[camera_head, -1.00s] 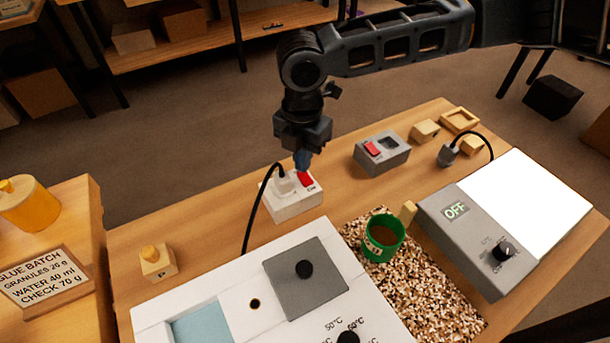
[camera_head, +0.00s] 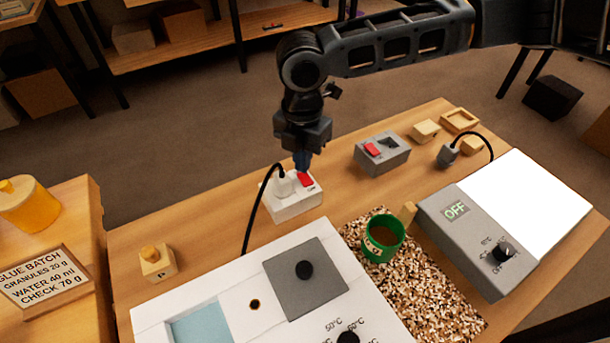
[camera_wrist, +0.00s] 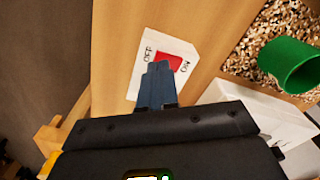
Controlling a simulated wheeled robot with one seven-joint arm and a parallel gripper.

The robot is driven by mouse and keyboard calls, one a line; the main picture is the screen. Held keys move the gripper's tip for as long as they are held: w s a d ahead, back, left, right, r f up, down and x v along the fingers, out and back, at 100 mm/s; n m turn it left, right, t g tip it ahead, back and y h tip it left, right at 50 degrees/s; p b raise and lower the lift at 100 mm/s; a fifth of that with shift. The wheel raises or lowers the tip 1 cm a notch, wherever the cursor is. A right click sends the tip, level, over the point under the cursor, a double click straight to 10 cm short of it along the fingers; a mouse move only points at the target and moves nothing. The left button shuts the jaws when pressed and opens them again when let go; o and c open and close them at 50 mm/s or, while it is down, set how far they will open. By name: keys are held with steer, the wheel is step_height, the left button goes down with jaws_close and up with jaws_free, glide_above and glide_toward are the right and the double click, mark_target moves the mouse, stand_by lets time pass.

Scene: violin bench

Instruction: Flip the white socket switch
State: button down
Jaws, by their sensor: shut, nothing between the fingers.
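The white socket (camera_head: 291,206) stands on the bench with a black-corded white plug (camera_head: 285,185) in its left part. Its red switch (camera_head: 306,180) is on the right part; in the wrist view the red switch (camera_wrist: 169,62) shows between the words OFF and ON. My gripper (camera_head: 302,165) is shut and empty, pointing down at the switch from behind. In the wrist view my gripper's fingertips (camera_wrist: 159,68) overlap the lower left part of the switch, towards the OFF side. I cannot tell whether they touch it.
A grey socket (camera_head: 383,153) with a red switch stands to the right, with a grey plug (camera_head: 447,156) farther right. A green cup (camera_head: 383,240) stands on a speckled mat in front. A white appliance (camera_head: 245,290) and a grey box reading OFF (camera_head: 480,245) are nearby.

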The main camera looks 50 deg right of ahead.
steer(key=shift+f+b, duration=0.45)
steer(key=shift+f, duration=0.45)
stand_by(1.1)
steer(key=shift+r+p, duration=3.15)
steer(key=shift+r, duration=0.4)
